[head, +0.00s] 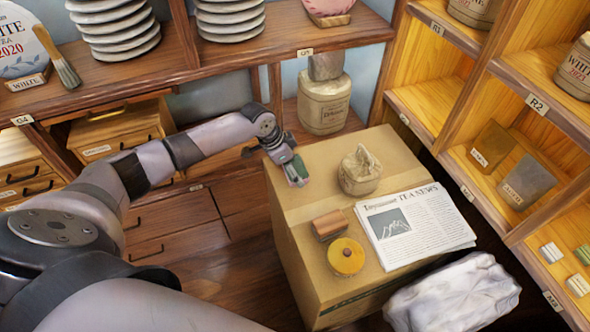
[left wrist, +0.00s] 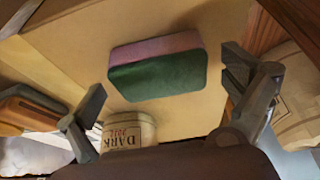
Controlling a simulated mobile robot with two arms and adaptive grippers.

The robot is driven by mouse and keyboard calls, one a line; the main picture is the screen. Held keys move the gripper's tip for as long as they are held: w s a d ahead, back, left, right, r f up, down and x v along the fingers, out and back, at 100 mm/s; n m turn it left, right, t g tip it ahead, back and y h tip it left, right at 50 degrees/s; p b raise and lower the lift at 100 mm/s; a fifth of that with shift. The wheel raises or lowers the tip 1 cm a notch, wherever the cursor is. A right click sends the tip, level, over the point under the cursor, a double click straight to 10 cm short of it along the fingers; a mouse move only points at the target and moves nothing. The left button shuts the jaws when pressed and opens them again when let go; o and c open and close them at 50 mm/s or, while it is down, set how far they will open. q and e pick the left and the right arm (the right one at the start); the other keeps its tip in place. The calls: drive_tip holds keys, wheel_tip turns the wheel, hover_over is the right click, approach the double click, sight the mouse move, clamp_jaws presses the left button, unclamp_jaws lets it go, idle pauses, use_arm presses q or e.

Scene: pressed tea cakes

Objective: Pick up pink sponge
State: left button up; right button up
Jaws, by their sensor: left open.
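The sponge (left wrist: 157,68), pink on one layer and dark green on the other, lies on the cardboard box top in the left wrist view. In the head view a small green part of the sponge (head: 297,172) shows at the box's back left corner, mostly hidden by my gripper. My left gripper (head: 287,161) is just over it. In the left wrist view the open fingers (left wrist: 166,100) are wide apart, one toward each side of the sponge, with nothing held. My right gripper is not in view.
The cardboard box (head: 300,255) also bears a tan bag (head: 360,171), a brown block (head: 330,225), a yellow round item (head: 346,257) and a newspaper (head: 417,225). A white wrapped bundle (head: 453,295) is at the front right. Shelves (head: 430,100) stand behind and right.

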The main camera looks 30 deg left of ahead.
use_arm(q)
drive_tip(key=c, duration=0.8)
drive_tip(key=shift+r, duration=0.15)
wheel_tip(320, 180, up, 20)
drive_tip(key=shift+p, duration=0.35)
